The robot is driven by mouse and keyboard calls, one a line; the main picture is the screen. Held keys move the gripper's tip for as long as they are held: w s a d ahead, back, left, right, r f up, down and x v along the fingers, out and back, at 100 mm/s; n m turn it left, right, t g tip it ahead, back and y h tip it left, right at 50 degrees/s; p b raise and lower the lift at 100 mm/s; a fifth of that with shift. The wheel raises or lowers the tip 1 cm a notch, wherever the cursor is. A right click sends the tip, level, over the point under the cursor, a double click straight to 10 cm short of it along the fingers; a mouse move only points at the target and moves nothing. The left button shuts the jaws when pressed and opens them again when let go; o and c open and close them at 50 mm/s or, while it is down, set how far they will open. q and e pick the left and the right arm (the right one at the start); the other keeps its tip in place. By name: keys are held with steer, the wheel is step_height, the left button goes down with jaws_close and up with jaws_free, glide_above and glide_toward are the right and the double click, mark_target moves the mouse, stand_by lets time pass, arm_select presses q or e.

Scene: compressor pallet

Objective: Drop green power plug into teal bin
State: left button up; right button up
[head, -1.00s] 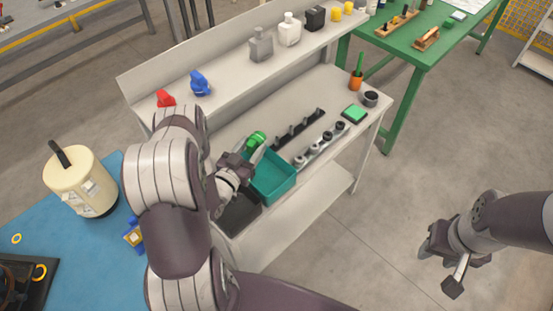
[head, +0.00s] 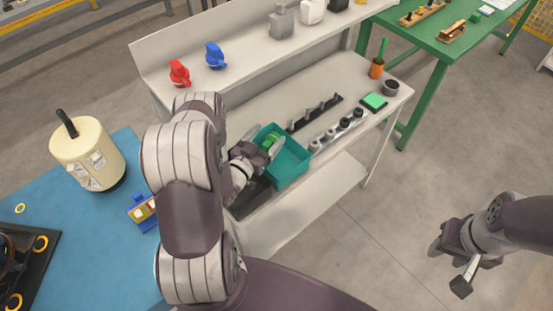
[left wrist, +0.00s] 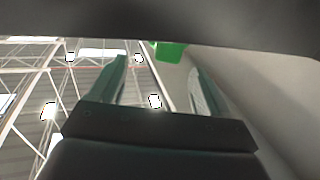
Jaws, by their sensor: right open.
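The green power plug (head: 270,139) is at the left end of the teal bin (head: 293,170), by my left gripper's fingers. My left gripper (head: 267,149) is over the bin's left part. In the left wrist view its two fingers stand apart, with a gap between them. The green plug (left wrist: 169,51) shows beyond that gap, partly hidden by a dark edge. I cannot tell whether the plug touches the bin floor. My right gripper (head: 456,262) is open and empty over the floor at the right.
A black rack with pegs (head: 315,113) and a row of grey fittings (head: 337,131) lie right of the bin. Red (head: 179,73) and blue (head: 215,56) parts stand on the upper shelf.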

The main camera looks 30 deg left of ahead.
arm_select(q)
steer(key=shift+w, duration=0.1)
step_height(320, 180, up, 4)
steer(key=d+r+b, duration=0.1)
steer(key=d+r, duration=0.6)
steer(key=d, duration=0.4)
steer(key=shift+w+d, duration=0.15)
steer(key=shift+d, duration=0.2)
steer(key=shift+f, duration=0.1)
